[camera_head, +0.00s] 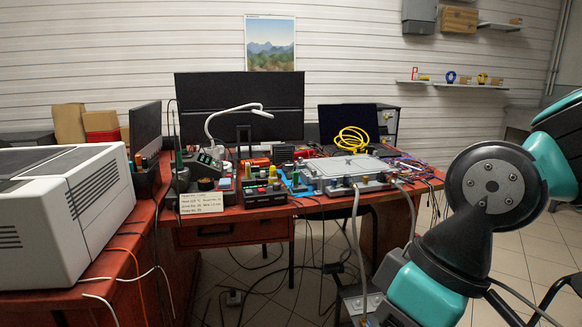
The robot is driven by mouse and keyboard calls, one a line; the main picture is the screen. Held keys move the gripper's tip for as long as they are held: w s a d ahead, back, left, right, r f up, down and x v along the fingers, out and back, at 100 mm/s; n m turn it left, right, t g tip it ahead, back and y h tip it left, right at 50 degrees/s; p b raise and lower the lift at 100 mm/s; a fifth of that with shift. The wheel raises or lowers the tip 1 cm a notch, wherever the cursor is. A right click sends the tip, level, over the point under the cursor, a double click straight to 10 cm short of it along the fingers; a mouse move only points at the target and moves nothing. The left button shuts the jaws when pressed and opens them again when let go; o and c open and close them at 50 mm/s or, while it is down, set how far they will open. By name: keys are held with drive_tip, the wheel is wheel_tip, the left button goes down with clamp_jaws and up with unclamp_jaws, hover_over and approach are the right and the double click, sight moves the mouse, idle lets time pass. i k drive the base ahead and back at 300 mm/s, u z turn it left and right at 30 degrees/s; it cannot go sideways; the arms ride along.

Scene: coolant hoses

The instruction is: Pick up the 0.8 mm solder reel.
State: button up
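I cannot make out a reel marked 0.8 mm; any such label is too small to read. A small dark round item (206,183) sits among the tools at the front left of the red desk and may be a reel. On the wall shelf at the upper right are a blue ring-shaped item (451,77) and a yellow one (482,78), which could be reels; I cannot tell. My teal and black arm fills the lower right, well in front of the desk. My gripper is not visible.
The red desk (215,235) is crowded with electronics, a hose-fitted plate (347,167) and a yellow cable coil (352,139). A handwritten card (201,202) stands at its front. A large grey-white machine (62,215) fills the left. Cables trail on the tiled floor; tiles at right are clearer.

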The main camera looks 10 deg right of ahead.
sight(286, 169)
drive_tip(key=k, duration=0.3)
drive_tip(key=u, duration=0.5)
drive_tip(key=i, duration=2.15)
drive_tip(key=z, duration=0.5)
